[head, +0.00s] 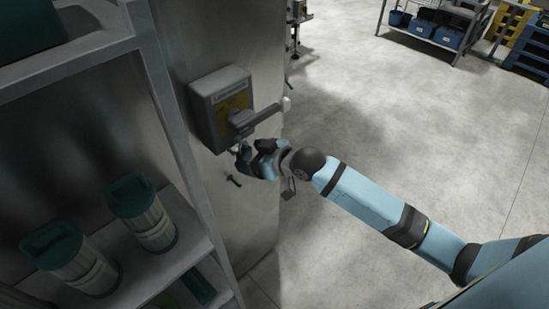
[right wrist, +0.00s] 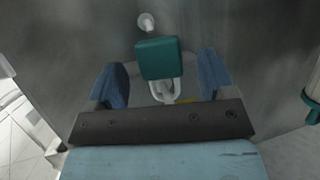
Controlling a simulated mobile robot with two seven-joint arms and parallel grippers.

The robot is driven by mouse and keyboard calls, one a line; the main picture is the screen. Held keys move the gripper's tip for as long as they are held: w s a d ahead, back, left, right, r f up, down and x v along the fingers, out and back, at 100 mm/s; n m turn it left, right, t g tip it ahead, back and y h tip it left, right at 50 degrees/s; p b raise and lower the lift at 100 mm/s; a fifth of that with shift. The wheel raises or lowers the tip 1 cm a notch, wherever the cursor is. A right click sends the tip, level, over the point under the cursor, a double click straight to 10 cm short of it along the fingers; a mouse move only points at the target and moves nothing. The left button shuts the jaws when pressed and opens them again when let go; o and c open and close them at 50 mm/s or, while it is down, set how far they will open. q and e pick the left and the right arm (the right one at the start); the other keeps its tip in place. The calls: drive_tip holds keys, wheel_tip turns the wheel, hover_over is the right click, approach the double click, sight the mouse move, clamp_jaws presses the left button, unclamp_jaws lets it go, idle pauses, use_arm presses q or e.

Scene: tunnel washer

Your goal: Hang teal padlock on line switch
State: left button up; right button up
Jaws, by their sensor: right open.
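The line switch (head: 222,106) is a grey box with a yellow label on the metal panel. Its grey handle (head: 256,117) points right. The teal padlock (right wrist: 158,58) shows in the right wrist view, its pale shackle (right wrist: 166,92) towards my gripper's palm. A small teal part (head: 233,181) shows below my right gripper in the head view and looks like the padlock. My right gripper (head: 241,157) is just below the switch. Its blue fingers (right wrist: 160,82) are open, one on each side of the padlock, with gaps visible. What the shackle hangs on cannot be told. My left gripper is out of view.
A grey shelf rack (head: 188,222) stands at the left, close to the panel. Teal-lidded canisters (head: 145,212) stand on it. A white round knob (right wrist: 147,22) is beyond the padlock in the wrist view. Open floor lies right; blue bins (head: 448,37) are far back.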

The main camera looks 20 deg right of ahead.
drive_tip(key=b+v, duration=0.2)
drive_tip(key=v, duration=0.9)
drive_tip(key=s+a+f+m+h, duration=0.1)
drive_tip(key=s+f+m+h, duration=0.1)
drive_tip(key=s+f, duration=0.6)
drive_tip(key=s+a+f+m+h, duration=0.1)
drive_tip(key=s+f+h, duration=0.1)
drive_tip(key=s+f, duration=0.7)
wheel_tip(320, 180, down, 9)
drive_tip(key=shift+a+r+m, duration=0.1)
drive_tip(key=shift+a+m, duration=0.3)
